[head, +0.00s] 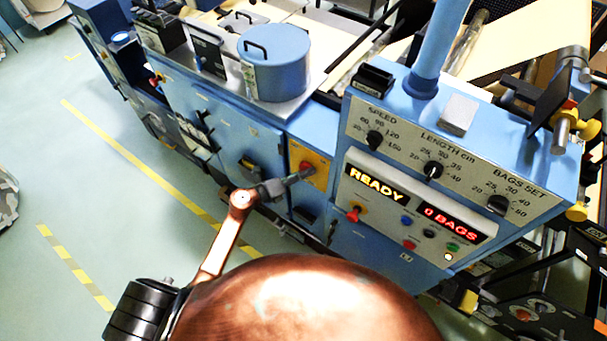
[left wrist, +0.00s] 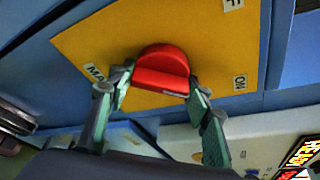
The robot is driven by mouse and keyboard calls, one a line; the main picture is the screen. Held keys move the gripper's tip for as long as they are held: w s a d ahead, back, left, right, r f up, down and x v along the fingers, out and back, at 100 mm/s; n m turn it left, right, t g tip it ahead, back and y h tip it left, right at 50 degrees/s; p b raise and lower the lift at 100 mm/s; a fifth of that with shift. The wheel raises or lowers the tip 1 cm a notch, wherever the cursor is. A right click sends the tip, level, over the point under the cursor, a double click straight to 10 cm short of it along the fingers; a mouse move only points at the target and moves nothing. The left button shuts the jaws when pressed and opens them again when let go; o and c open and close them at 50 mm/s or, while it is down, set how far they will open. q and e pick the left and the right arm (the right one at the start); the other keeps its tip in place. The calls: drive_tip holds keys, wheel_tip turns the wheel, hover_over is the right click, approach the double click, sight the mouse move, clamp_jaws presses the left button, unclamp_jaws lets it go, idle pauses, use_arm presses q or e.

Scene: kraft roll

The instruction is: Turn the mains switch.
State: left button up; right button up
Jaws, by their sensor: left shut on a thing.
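The mains switch is a red rotary knob (left wrist: 162,68) on a yellow plate (head: 318,180) on the front of the blue machine. My left gripper (head: 300,178) reaches the switch from the left. In the left wrist view its two fingers (left wrist: 160,84) are closed on either side of the knob's grip bar. In the head view the fingers partly cover the knob. My right gripper is out of view.
A blue cylinder (head: 273,62) stands on top. Open floor lies left.

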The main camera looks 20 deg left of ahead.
use_arm(q)
drive_tip(key=n+h+b, duration=0.1)
drive_tip(key=n+b, duration=0.1)
drive_tip(key=n, duration=0.1)
drive_tip(key=shift+f+h+b, duration=0.25)
drive_tip(key=shift+h+b, duration=0.05)
drive_tip(key=shift+h, duration=0.1)
drive_tip(key=n+b, duration=0.1)
drive_tip(key=n, duration=0.1)
drive_tip(key=n+t+h+b, duration=0.1)
drive_tip(key=n, duration=0.1)
drive_tip(key=shift+n+t+b, duration=0.3)
drive_tip(key=n+t+b, duration=0.1)
drive_tip(key=n, duration=0.2)
drive_tip(key=shift+r+n+h, duration=0.1)
drive_tip(key=shift+n+h, duration=0.2)
drive_tip(key=shift+h, duration=0.1)
drive_tip(key=shift+r+n+t+y+b, duration=0.15)
drive_tip(key=shift+n+t+b, duration=0.15)
drive_tip(key=shift+n+t, duration=0.6)
drive_tip(key=shift+f+n+t+y+b, duration=0.15)
drive_tip(key=shift+n+t+b, duration=0.15)
drive_tip(key=shift+n, duration=1.1)
drive_tip(key=shift+r+n, duration=0.1)
drive_tip(key=shift+n, duration=0.2)
drive_tip(key=o, duration=1.2)
drive_tip(key=shift+c, duration=0.2)
drive_tip(key=shift+a, duration=0.1)
